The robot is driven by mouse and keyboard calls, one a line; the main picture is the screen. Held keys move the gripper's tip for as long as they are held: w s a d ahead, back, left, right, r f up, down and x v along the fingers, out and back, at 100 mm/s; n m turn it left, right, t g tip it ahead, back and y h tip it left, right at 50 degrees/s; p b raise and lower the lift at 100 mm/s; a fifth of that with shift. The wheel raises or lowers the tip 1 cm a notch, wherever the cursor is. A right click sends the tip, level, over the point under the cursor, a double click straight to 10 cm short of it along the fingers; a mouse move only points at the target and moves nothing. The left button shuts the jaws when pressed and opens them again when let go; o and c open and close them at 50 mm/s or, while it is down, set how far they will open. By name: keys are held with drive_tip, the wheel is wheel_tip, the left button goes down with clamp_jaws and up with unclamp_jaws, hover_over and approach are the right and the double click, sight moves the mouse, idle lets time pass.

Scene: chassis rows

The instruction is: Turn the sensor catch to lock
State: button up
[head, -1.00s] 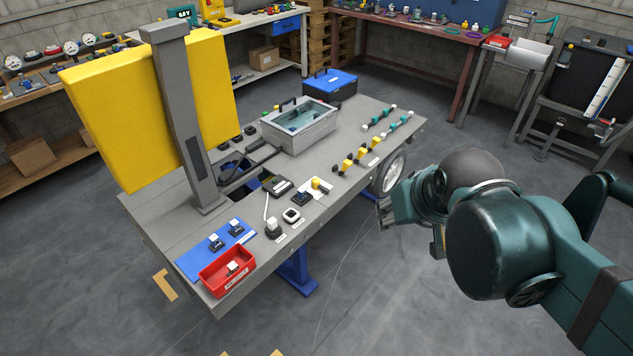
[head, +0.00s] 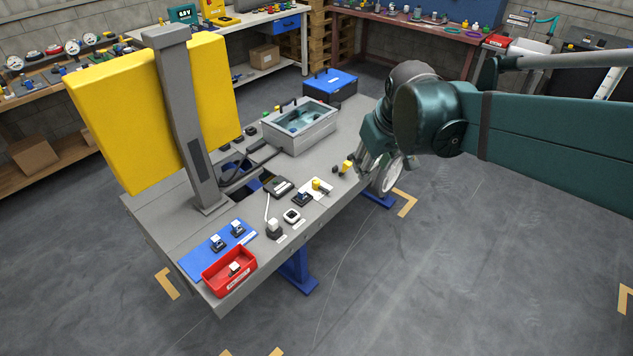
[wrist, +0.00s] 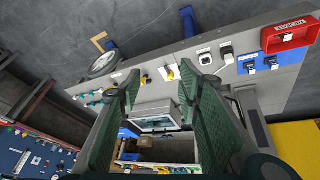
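I cannot tell for sure which small fitting is the sensor catch. Along the bench's front edge in the head view are a yellow-topped piece on a white plate (head: 318,186), a small black block (head: 302,199), a white square unit with a dark centre (head: 292,216) and a grey-white plug-like piece (head: 274,229) with a pale cable. My gripper (head: 368,170) hangs by the bench's right edge, apart from these pieces. In the wrist view my gripper (wrist: 160,82) has its fingers spread, with nothing held; the white plate (wrist: 172,72) shows beyond them.
A grey post (head: 180,120) with a yellow panel (head: 120,120) rises at left. Open floor lies in front.

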drive_tip(key=w+a+f+n+g+p, duration=0.1)
drive_tip(key=w+a+f+n, duration=0.1)
drive_tip(key=w, duration=0.8)
drive_tip(key=n+g+p, duration=0.4)
drive_tip(key=n+p, duration=0.1)
drive_tip(key=n, duration=0.1)
hover_over(316, 181)
drive_tip(key=f, duration=2.4)
drive_tip(key=shift+s+d+f, duration=0.15)
drive_tip(key=shift+d+f, duration=0.15)
drive_tip(key=shift+w+a+f, duration=0.2)
drive_tip(key=shift+f, duration=0.55)
drive_tip(key=shift+f+b, duration=1)
drive_tip(key=shift+f, duration=2.85)
drive_tip(key=c, duration=0.9)
